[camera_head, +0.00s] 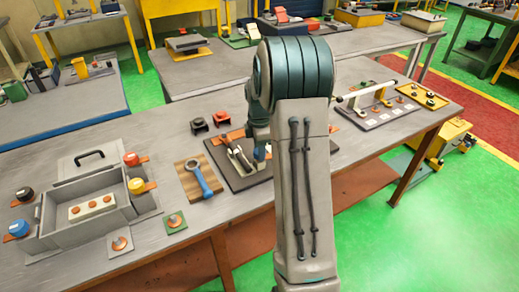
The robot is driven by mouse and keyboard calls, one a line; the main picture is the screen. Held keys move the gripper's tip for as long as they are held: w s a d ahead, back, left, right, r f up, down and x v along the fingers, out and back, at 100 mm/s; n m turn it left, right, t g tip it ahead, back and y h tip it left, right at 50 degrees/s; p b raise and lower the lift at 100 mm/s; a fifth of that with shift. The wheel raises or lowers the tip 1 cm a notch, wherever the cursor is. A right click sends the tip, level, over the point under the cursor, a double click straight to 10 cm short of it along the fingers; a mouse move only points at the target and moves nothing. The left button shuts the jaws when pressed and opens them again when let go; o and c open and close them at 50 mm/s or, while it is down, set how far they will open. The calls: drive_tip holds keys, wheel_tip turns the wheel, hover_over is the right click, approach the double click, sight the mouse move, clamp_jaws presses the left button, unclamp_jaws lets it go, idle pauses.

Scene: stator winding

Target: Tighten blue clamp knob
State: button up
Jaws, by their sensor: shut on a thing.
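A small blue part, seemingly the blue clamp knob (260,152), shows at the right of a grey fixture on a dark plate (237,180) in the middle of the bench. My gripper (262,142) is down at this blue part and is shut on it. My own arm stands in front and hides most of the gripper and the right side of the plate. The fingers and the exact contact cannot be made out. Another blue knob (18,228) sits at the left front corner of a grey open box (85,235), away from my gripper.
Red (131,158), yellow (137,185) and black (25,194) knobs sit around the grey box. A blue wrench-like tool (200,178) lies on a wooden board left of the plate. Two small blocks, black and red, stand behind it. Another fixture (380,108) stands at the right.

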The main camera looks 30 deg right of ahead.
drive_tip(key=m+b, duration=0.1)
drive_tip(key=m, duration=0.3)
drive_tip(key=shift+m, duration=0.3)
drive_tip(key=m, duration=0.3)
drive_tip(key=shift+r+m+b, duration=0.1)
drive_tip(key=shift+m+b, duration=0.3)
drive_tip(key=m, duration=0.4)
drive_tip(key=shift+w, duration=0.1)
drive_tip(key=m, duration=0.4)
drive_tip(key=shift+r+b, duration=0.1)
drive_tip(key=shift+b, duration=0.25)
drive_tip(key=m, duration=0.4)
drive_tip(key=shift+m, duration=0.3)
drive_tip(key=m, duration=0.3)
drive_tip(key=shift+r+m, duration=0.1)
drive_tip(key=shift+m, duration=0.2)
drive_tip(key=m+p, duration=0.1)
drive_tip(key=m, duration=0.2)
drive_tip(key=shift+m, duration=0.3)
drive_tip(key=shift+m+p, duration=0.35)
drive_tip(key=shift+m, duration=1.45)
